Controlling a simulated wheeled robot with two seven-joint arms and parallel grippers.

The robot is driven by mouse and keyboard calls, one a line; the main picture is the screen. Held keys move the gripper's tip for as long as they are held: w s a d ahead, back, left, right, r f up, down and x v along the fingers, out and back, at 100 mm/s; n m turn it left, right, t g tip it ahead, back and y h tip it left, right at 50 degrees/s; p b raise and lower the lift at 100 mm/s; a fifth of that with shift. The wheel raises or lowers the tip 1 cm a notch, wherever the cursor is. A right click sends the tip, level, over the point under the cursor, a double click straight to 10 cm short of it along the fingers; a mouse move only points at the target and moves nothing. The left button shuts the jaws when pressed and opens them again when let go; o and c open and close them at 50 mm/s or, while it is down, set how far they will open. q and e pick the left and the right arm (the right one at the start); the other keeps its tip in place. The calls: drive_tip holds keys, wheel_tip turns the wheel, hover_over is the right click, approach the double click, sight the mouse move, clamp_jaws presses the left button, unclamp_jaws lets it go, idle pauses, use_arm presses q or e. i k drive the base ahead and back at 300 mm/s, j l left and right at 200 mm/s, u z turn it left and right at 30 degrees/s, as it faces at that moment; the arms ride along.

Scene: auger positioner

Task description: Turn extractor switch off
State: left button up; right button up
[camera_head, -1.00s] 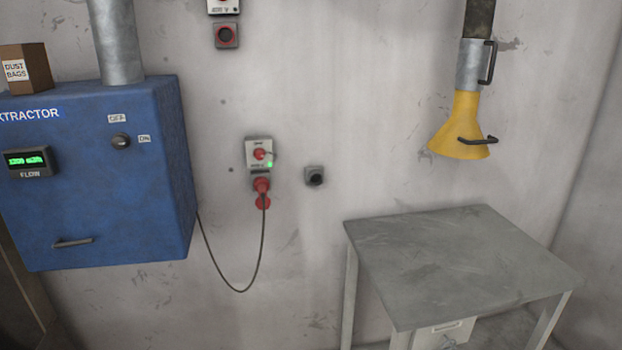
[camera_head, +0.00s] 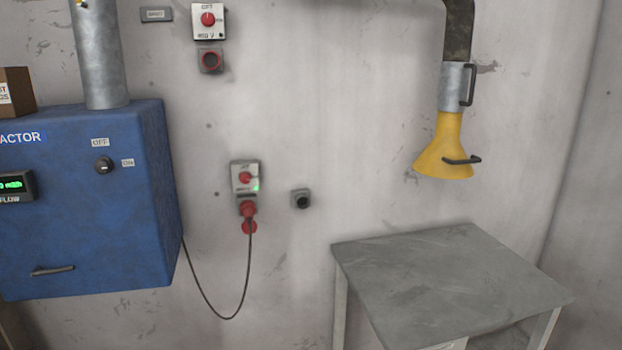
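The blue extractor box (camera_head: 95,225) hangs on the wall at the left. Its dark rotary switch (camera_head: 104,165) is on the front face, between an OFF label (camera_head: 100,142) above left and an ON label (camera_head: 128,162) to the right. The knob is too small to read its pointing surely. A flow display (camera_head: 15,185) with green lit digits is at the left edge, partly cut off. Neither of my grippers shows in the head view.
A wall socket (camera_head: 245,178) with a red knob, green light and red plug has a cable (camera_head: 240,300) hanging to the box. Another red-knob switch (camera_head: 208,20) is above. A yellow hood (camera_head: 443,150) hangs over a grey table (camera_head: 450,280) at right.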

sight(104, 165)
drive_tip(key=u, duration=1.45)
